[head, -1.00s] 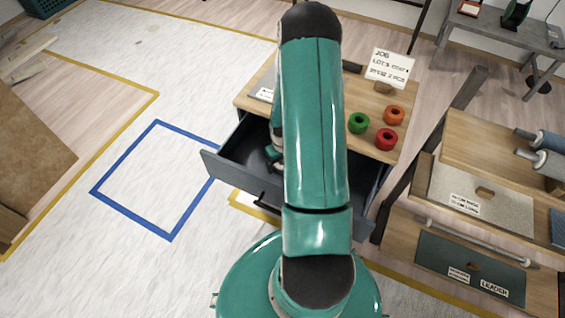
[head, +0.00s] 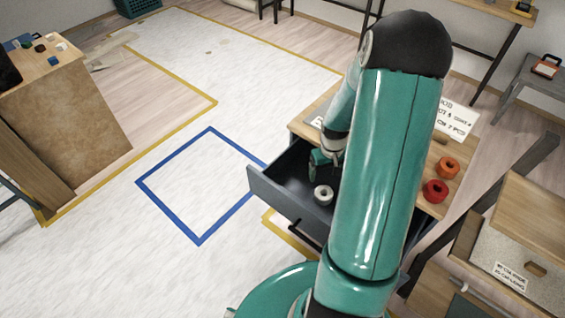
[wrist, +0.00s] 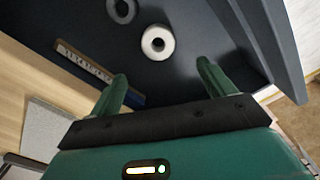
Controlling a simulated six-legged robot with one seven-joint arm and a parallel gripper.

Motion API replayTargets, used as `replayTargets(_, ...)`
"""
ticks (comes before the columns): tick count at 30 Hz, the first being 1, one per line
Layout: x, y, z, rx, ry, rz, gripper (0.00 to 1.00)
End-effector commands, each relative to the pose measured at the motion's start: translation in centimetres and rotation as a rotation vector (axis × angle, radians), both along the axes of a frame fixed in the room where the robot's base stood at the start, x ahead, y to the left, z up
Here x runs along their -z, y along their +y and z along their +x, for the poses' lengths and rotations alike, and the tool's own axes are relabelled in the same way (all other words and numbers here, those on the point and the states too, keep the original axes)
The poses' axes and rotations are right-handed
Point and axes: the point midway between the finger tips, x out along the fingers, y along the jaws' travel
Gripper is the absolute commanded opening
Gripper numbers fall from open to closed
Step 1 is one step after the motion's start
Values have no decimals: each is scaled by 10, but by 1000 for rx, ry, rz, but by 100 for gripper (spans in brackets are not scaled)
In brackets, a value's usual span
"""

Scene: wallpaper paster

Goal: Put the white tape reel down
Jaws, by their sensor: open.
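The white tape reel (head: 323,194) lies on the floor of the open dark drawer (head: 264,190). In the wrist view the white reel (wrist: 157,42) lies flat with its hole facing up, just beyond the fingertips and apart from them. My gripper (wrist: 162,72) is open and empty, its two green fingers spread. In the head view my gripper (head: 319,163) is in or just over the drawer, behind the reel. My arm hides the drawer's right part.
A dark grey ring (wrist: 121,10) lies near the white reel, beside a wooden strip with markings (wrist: 85,62). Orange (head: 449,167) and red (head: 435,191) reels stand on the tabletop. A blue-outlined floor square (head: 200,185) is empty. A wooden cabinet (head: 515,240) stands at right.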

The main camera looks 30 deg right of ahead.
Motion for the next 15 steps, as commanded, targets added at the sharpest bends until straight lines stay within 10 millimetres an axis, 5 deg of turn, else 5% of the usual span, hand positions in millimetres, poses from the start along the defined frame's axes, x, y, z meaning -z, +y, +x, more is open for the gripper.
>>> replayTargets(7,-95,46,22,-55,-64,-88,82)
replayTargets(15,-195,119,17,-106,-173,-147,82)
